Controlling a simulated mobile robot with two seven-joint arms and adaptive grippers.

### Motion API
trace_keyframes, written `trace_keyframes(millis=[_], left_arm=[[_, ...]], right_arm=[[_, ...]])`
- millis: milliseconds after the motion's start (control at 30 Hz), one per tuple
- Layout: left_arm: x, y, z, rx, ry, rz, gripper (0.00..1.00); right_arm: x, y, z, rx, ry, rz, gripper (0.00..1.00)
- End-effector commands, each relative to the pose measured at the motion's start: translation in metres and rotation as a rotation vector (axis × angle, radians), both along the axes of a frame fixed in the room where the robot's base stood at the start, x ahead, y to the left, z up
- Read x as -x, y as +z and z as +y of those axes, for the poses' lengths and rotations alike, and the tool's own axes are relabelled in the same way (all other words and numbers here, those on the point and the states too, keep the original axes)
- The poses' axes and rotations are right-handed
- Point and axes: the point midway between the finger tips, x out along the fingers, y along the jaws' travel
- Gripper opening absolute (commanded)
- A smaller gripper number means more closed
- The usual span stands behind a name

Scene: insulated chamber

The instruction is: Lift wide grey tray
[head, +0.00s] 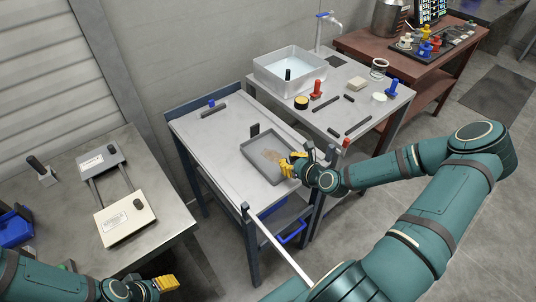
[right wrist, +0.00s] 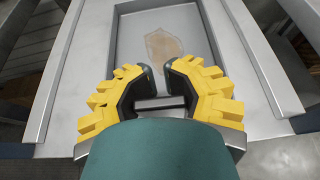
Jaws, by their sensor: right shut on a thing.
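The wide grey tray (head: 258,147) is shallow and rectangular, with a brownish patch inside. It lies on the grey top of a blue-framed bench in the head view, and its near part fills the upper middle of the right wrist view (right wrist: 132,42). My right gripper (head: 291,165) is at the tray's right-hand end. In the right wrist view its yellow, dark-tipped fingers (right wrist: 158,75) close in at the tray's near edge, shut on it. The exact contact is partly hidden by the fingers. My left gripper (head: 166,283) is low at the left, away from the tray, its fingertips unclear.
A small dark upright block (head: 254,130) stands by the tray's far edge. A blue-and-black item (head: 213,107) lies at the bench's far left. A sink basin (head: 289,71) and small tools occupy the bench behind. A cream-topped device (head: 125,220) sits on the left table.

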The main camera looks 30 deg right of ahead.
Motion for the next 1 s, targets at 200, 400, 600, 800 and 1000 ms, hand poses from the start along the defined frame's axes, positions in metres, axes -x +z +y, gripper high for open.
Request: trace_keyframes(millis=[200,400,600,800,1000], left_arm=[[0.0,0.0,0.0,0.0,0.0,0.0,0.53],[0.0,0.001,0.0,0.0,0.0,0.0,0.53],[-0.002,0.01,0.0,-0.002,0.004,-0.006,0.53],[-0.007,0.023,0.001,-0.004,0.012,-0.016,0.53],[-0.01,0.035,0.002,-0.004,0.017,-0.022,0.53]], right_arm=[[0.0,0.001,0.0,0.001,0.0,-0.002,0.0],[-0.001,0.002,0.0,0.002,0.001,-0.003,0.0],[-0.001,0.011,0.0,0.001,0.0,-0.003,0.0],[0.0,0.023,0.0,0.001,0.0,-0.002,0.0],[-0.001,0.035,0.0,0.0,0.0,-0.002,0.0]])
